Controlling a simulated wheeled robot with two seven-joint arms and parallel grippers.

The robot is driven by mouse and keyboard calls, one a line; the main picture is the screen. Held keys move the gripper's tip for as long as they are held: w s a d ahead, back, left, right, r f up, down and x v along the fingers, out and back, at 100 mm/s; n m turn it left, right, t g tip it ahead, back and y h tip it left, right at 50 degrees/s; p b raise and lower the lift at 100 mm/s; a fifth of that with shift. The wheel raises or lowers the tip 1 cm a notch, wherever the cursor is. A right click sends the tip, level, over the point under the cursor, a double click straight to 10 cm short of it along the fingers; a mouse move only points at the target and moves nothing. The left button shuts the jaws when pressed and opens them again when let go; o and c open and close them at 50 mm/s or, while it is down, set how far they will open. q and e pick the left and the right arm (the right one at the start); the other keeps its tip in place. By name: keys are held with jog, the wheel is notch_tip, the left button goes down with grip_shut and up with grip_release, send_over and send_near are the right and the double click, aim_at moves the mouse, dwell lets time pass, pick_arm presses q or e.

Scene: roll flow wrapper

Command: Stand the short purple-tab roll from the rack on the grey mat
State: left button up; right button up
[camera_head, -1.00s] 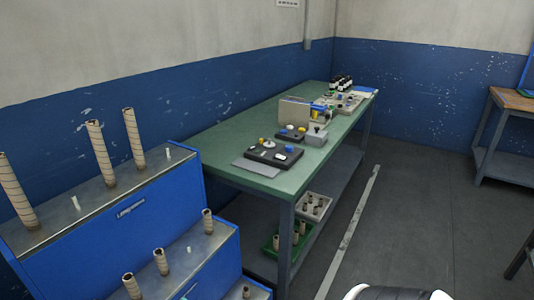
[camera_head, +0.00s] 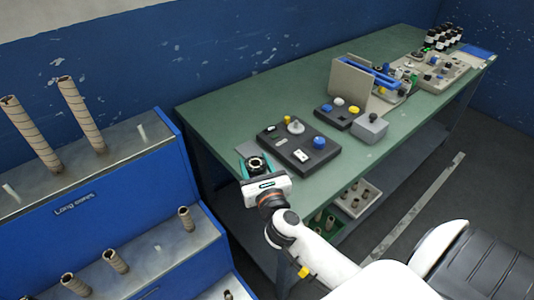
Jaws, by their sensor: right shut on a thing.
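My right gripper (camera_head: 257,168) is over the near left corner of the green table, its teal fingers shut around a short dark roll (camera_head: 256,162). I see the roll's round open top; its lower part and any purple tab are hidden by the gripper. The grey mat (camera_head: 246,148) lies at that corner, mostly covered by the gripper and roll. The roll looks upright above or on the mat; I cannot tell whether it touches. The blue rack (camera_head: 100,212) stands at the left with several cardboard rolls on its steps. My left gripper is not in view.
A dark control box (camera_head: 298,148) with knobs sits just right of the mat. A smaller dark box (camera_head: 339,112), a grey box (camera_head: 371,127) and an upright beige panel (camera_head: 350,85) stand farther back. Trays of small rolls (camera_head: 358,198) are on the shelf below.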

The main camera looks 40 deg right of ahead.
aim_at(262, 150)
jog(key=w+d+r+m+g+h+p, duration=0.2)
jog(key=w+d+r+m+h, duration=0.15)
jog(key=w+d, duration=0.6)
jog(key=shift+n, duration=0.45)
jog(key=f+b, duration=0.1)
jog(key=f, duration=0.2)
jog(key=w+f+b, duration=0.1)
jog(key=f, duration=0.2)
jog(key=shift+w+f+b, duration=0.15)
jog(key=shift+f+b, duration=0.15)
jog(key=shift+b, duration=0.1)
notch_tip(262, 150, down, 4)
jog(key=shift+a+r+b, duration=0.1)
jog(key=shift+b, duration=1)
jog(key=shift+f, duration=0.35)
jog(key=shift+f+b, duration=0.2)
jog(key=shift+b, duration=0.1)
jog(key=o, duration=1.1)
jog(key=shift+c, duration=0.2)
jog(key=shift+r, duration=0.1)
